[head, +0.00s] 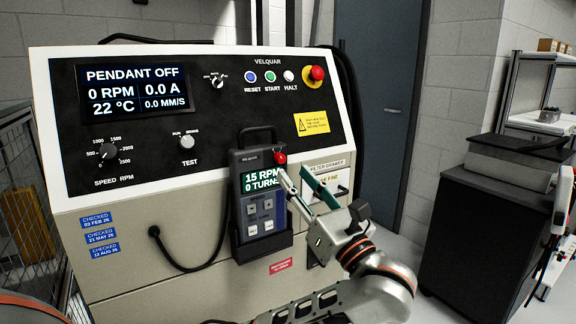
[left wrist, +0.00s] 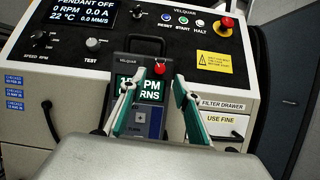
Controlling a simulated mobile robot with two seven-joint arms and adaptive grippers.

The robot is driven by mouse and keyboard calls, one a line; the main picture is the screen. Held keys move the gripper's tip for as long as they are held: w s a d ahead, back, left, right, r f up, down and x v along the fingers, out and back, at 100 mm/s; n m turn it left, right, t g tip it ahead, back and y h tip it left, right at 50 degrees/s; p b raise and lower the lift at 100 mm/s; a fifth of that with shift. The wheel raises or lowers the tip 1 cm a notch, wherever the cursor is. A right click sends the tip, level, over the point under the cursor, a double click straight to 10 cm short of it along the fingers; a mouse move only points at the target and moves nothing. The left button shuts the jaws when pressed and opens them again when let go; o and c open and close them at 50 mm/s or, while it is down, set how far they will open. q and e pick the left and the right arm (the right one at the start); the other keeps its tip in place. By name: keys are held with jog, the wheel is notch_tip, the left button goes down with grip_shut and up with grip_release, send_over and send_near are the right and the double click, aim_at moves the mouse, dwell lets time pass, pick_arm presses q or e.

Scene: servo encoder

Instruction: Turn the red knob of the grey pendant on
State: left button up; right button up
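The grey pendant (head: 263,205) sits upright in a dark holder on the front of the machine. Its screen reads "15 RPM" and "0 TURNS". The red knob (head: 280,158) is at the pendant's upper right corner. My left gripper (head: 294,171) is open and empty, its fingertips close below and right of the knob in the head view. In the left wrist view the red knob (left wrist: 159,68) appears between and just beyond the two spread fingertips (left wrist: 153,84). Contact is not visible. The fingers partly cover the pendant there. My right gripper is not in view.
The machine's display (head: 136,89) reads "PENDANT OFF". A red emergency button (head: 316,74) is on the panel's upper right. A black cable (head: 185,266) loops left of the pendant. A filter drawer label (head: 327,168) is right of the gripper. A dark cabinet (head: 477,225) stands at right.

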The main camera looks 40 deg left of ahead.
aim_at(283, 160)
pick_arm(q)
jog(key=x, duration=0.5)
grip_shut()
